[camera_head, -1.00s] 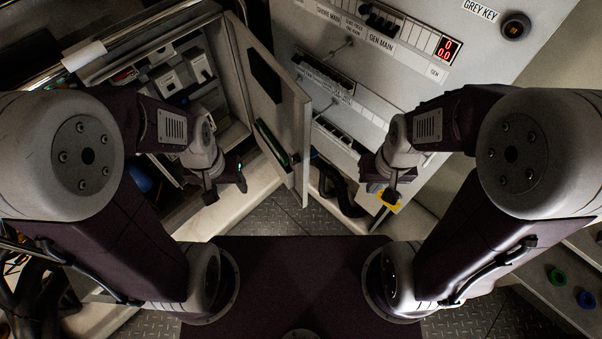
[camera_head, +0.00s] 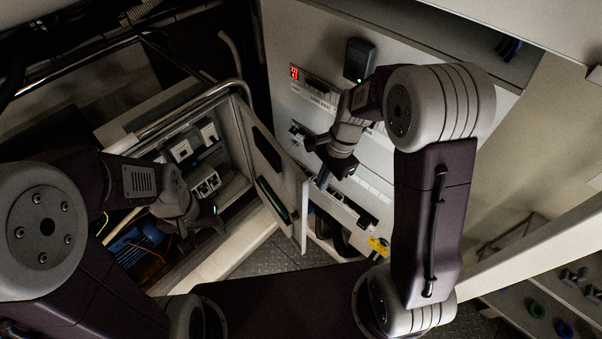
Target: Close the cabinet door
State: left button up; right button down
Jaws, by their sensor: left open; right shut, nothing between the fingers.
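The cabinet door (camera_head: 271,163) stands open, a grey panel with a dark rectangle and a green-edged slot on its inner face. It is hinged at the right side of the open cabinet (camera_head: 236,187), whose inside shows white switchgear. My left gripper (camera_head: 204,230) is open and empty in front of the cabinet opening, left of the door. My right gripper (camera_head: 319,163) is shut and empty, to the right of the door on its outer side, in front of the switch panel. I cannot tell whether it touches the door; a gap seems to show.
A grey switch panel (camera_head: 283,92) with a red display stands behind the door. A metal rail (camera_head: 190,109) runs above the cabinet. Below the door are dark hoses (camera_head: 343,240) and a yellow tag (camera_head: 378,246). Tread-plate floor (camera_head: 285,256) is clear in front.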

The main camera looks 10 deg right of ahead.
jog(key=a+p+v, duration=0.1)
jog(key=p+v, duration=0.3)
pick_arm(q)
notch_tip(320, 180, up, 8)
jog(key=p, duration=0.1)
jog(key=shift+s+a+r, duration=0.15)
jog(key=shift+a, duration=0.05)
pick_arm(e)
jog(key=x, duration=0.9)
jog(key=shift+s+a+f+g, duration=0.3)
jog(key=shift+a+g, duration=0.1)
